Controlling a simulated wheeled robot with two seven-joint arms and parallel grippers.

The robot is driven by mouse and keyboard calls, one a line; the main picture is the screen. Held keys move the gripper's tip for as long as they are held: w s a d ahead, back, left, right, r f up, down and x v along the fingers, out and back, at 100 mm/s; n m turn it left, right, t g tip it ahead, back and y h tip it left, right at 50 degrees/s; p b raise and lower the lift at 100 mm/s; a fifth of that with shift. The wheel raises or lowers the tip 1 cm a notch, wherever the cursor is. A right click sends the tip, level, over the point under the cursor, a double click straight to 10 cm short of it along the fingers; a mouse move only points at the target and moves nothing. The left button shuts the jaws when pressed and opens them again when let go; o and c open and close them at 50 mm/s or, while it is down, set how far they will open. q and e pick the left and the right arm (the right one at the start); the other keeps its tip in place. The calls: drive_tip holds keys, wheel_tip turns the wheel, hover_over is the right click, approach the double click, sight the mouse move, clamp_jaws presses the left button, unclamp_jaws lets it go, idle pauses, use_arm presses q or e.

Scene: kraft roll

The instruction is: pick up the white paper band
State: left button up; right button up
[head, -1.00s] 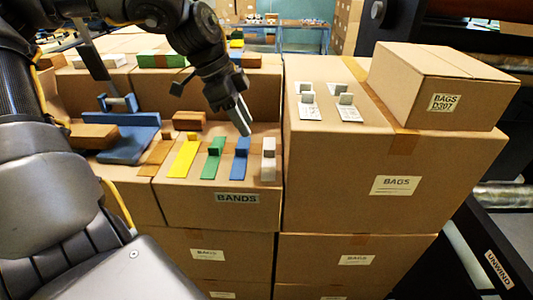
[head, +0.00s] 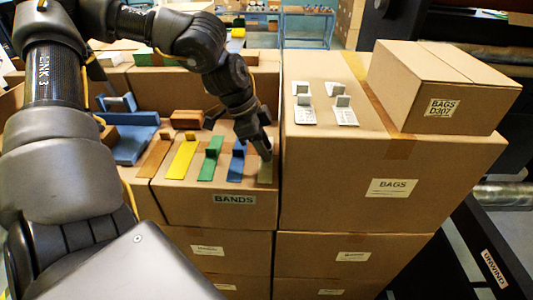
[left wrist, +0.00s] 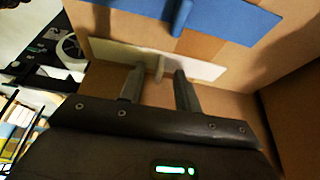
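The white paper band (head: 265,176) lies at the right end of the row on the box labelled BANDS, partly hidden by my gripper and in its shadow. In the left wrist view the band (left wrist: 205,69) is a pale strip with an upright tab at its middle. My left gripper (head: 264,150) is right over the band in the head view. In the left wrist view the left gripper (left wrist: 158,80) is open, its two fingers apart with the tab between them in the picture. I cannot tell whether the fingers touch the band. My right gripper is not in view.
The blue band (head: 237,166) lies just left of the white one, then green (head: 209,160), yellow (head: 182,160) and brown (head: 154,160) bands. The taller BAGS box (head: 340,190) rises close on the right, with two white tagged pieces and a smaller box (head: 440,90) on top.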

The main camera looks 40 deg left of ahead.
use_arm(q)
drive_tip(key=shift+s, duration=0.2)
drive_tip(key=shift+w, duration=0.2)
clamp_jaws()
drive_tip(key=shift+s, duration=0.1)
drive_tip(key=shift+r, duration=0.1)
